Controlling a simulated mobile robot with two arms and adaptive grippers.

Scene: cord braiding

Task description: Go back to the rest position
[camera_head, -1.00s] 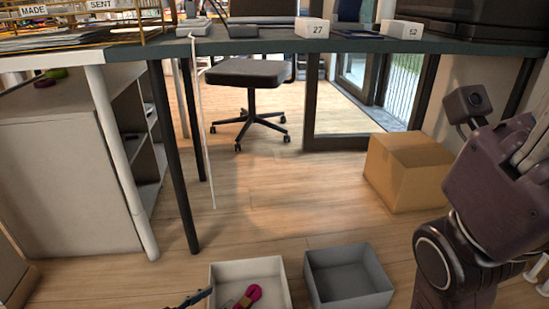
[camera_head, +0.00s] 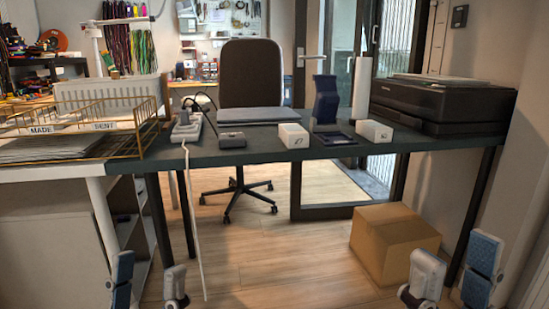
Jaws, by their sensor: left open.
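My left gripper (camera_head: 148,283) is at the lower left edge of the head view. Its two fingers point up and stand apart, with nothing between them. My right gripper (camera_head: 453,272) is at the lower right, also with its fingers up and apart and empty. Both are in front of the dark desk (camera_head: 265,153) and below its top, apart from each other. The lower parts of both grippers are cut off by the picture edge.
Small white boxes (camera_head: 293,136) and a black printer (camera_head: 440,105) stand further right. A white cable (camera_head: 194,220) hangs down in front. A cardboard box (camera_head: 395,243) sits on the floor near my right gripper.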

